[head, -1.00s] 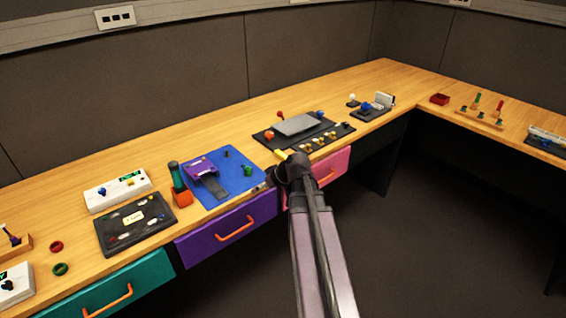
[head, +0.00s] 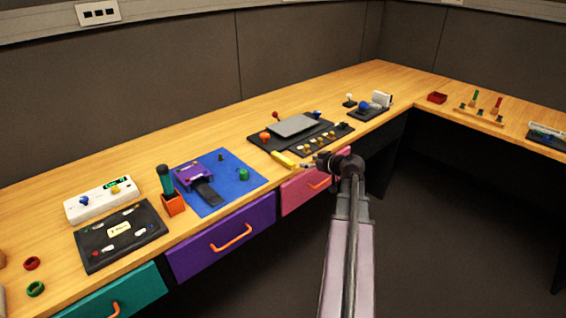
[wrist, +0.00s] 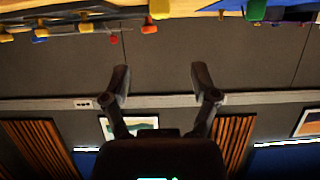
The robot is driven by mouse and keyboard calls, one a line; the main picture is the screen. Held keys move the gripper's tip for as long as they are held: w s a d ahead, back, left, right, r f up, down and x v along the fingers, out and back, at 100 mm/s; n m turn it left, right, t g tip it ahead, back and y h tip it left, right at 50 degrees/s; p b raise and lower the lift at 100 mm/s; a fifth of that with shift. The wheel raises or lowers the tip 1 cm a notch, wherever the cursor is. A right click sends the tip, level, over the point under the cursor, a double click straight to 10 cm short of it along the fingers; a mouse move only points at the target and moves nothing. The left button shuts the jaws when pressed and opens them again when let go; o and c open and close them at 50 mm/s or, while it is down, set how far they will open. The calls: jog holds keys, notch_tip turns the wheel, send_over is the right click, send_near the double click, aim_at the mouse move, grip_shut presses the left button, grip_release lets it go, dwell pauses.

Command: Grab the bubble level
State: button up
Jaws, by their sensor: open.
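A small yellow bar (head: 283,159), which looks like the bubble level, lies at the front edge of the desk, before the dark panel with the grey plate. My gripper (head: 306,166) is just right of it in the head view, apart from it as far as I can tell. In the wrist view my gripper (wrist: 160,78) is open, with two dark fingers spread and nothing between them. That view is upside down, and a yellow piece at its top edge is too cut off to identify surely.
The dark panel (head: 262,145) carries a grey plate and several knobs. A blue mat (head: 238,186) with a purple device lies left. A pink drawer (head: 296,195) is below the desk edge. A joystick panel (head: 366,115) stands farther right. Floor space right of my arm is clear.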

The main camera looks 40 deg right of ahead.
jog(key=shift+w+f, duration=0.1)
jog(key=b, duration=0.3)
send_near(285, 159)
jog(key=x, duration=0.3)
jog(key=shift+w, duration=0.2)
jog(key=shift+w+f, duration=0.25)
jog(key=shift+w, duration=0.45)
jog(key=shift+f+b+x, duration=0.2)
jog(key=shift+b+x, duration=0.85)
jog(key=shift+x, duration=0.75)
jog(key=shift+w+a+f, duration=0.2)
jog(key=shift+w+f, duration=0.1)
jog(key=shift+w, duration=0.3)
